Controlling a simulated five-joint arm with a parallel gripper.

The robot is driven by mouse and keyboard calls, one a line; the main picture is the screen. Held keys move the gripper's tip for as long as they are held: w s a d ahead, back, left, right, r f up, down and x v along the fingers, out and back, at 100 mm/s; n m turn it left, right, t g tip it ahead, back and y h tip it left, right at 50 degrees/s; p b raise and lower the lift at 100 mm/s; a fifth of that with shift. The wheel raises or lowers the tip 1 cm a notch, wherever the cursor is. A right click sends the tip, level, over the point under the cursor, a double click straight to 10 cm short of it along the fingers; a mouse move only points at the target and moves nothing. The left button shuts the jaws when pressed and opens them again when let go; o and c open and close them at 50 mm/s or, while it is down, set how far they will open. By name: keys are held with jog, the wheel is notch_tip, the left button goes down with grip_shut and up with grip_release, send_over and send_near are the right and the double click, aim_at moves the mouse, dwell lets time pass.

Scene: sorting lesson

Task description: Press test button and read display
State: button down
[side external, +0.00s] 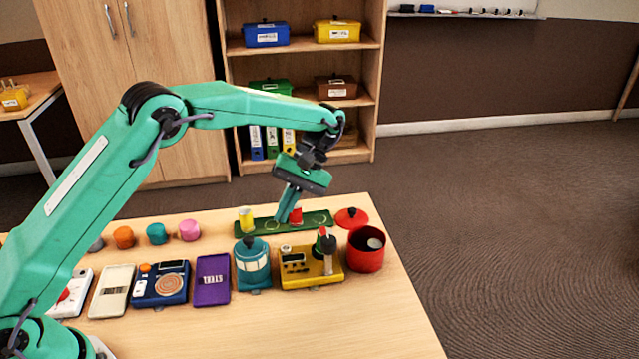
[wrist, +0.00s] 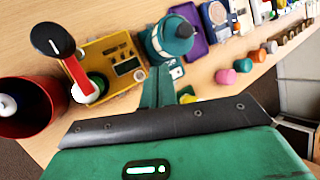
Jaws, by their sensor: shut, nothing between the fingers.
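A yellow box-shaped device (side external: 299,276) stands on the table, with a small dark display (side external: 293,257) on its top. It also shows in the wrist view (wrist: 106,47), where the display (wrist: 128,66) is too small to read. At its right stand a red stem with a black knob (wrist: 52,40) and a green part (wrist: 98,85). I cannot tell which part is the test button. My gripper (side external: 289,219) is shut and empty, pointing down over the green tray (side external: 265,226), behind the yellow device. In the wrist view my fingers (wrist: 157,80) are together, clear of the device.
A teal canister (side external: 252,266) stands left of the device, and a red pot (side external: 366,262) right, with its red lid (side external: 351,217) behind. The tray carries a yellow cylinder (side external: 246,219) and a red piece (side external: 296,214). A purple STEEL case (side external: 212,281) lies left. The front table is clear.

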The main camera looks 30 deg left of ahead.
aim_at(288, 247)
jog(key=shift+f, duration=3.2)
jog(key=shift+f, duration=0.1)
jog(key=shift+d+f, duration=0.15)
jog(key=shift+f, duration=0.15)
jog(key=shift+s+f, duration=0.1)
jog(key=shift+f, duration=0.65)
dwell(0.9)
jog(key=shift+r, duration=1)
jog(key=shift+r, duration=0.1)
jog(key=shift+r, duration=2.45)
